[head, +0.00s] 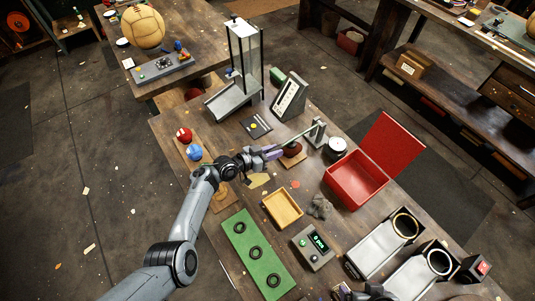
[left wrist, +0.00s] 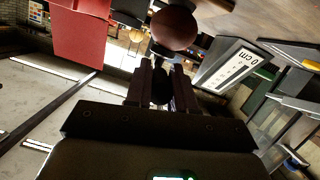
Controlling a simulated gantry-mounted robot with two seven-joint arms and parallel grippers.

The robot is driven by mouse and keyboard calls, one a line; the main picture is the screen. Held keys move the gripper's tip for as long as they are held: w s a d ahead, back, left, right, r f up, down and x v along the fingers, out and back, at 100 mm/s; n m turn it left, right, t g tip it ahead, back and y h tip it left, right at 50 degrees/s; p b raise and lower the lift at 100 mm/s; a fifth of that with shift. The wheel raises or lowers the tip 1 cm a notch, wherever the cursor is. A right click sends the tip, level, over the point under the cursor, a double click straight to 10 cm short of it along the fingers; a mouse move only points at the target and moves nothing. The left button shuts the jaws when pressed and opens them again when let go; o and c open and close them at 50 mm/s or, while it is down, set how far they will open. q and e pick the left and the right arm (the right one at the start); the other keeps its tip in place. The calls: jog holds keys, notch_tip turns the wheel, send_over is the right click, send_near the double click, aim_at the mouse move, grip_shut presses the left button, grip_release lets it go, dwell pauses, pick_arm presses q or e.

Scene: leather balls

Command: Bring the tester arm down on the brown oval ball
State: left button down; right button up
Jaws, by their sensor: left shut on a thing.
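The tester arm (head: 302,134) is a thin pale bar sloping down to the left from a grey upright stand (head: 318,134). The brown oval ball (head: 291,149) sits below the bar, beside the stand. It appears as a reddish-brown ball just past my fingertips in the left wrist view (left wrist: 175,28). My left gripper (head: 275,152) is at the bar's free end, shut on a dark piece (left wrist: 160,88) that looks like its handle. The gap between bar and ball is too small to judge. A bit of my right gripper (head: 346,292) shows at the bottom edge; its fingers are unclear.
An open red box (head: 358,182) stands right of the tester. A yellow tray (head: 282,208), green board (head: 255,252) and counter box (head: 313,246) lie nearer. A 0 cm scale board (head: 289,98) stands behind. Red (head: 184,135) and blue (head: 194,152) balls lie left.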

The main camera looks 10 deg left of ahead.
pick_arm(q)
jog(key=shift+f, duration=0.25)
pick_arm(e)
jog(key=shift+f, duration=0.1)
pick_arm(q)
jog(key=c, duration=1.2)
grip_release()
pick_arm(e)
jog(key=shift+w+d, duration=0.1)
pick_arm(q)
jog(key=shift+o, duration=1.1)
jog(key=shift+w+d+r, duration=0.1)
jog(key=shift+w, duration=0.05)
pick_arm(e)
jog(key=shift+w+d, duration=0.1)
pick_arm(q)
jog(key=shift+r, duration=0.15)
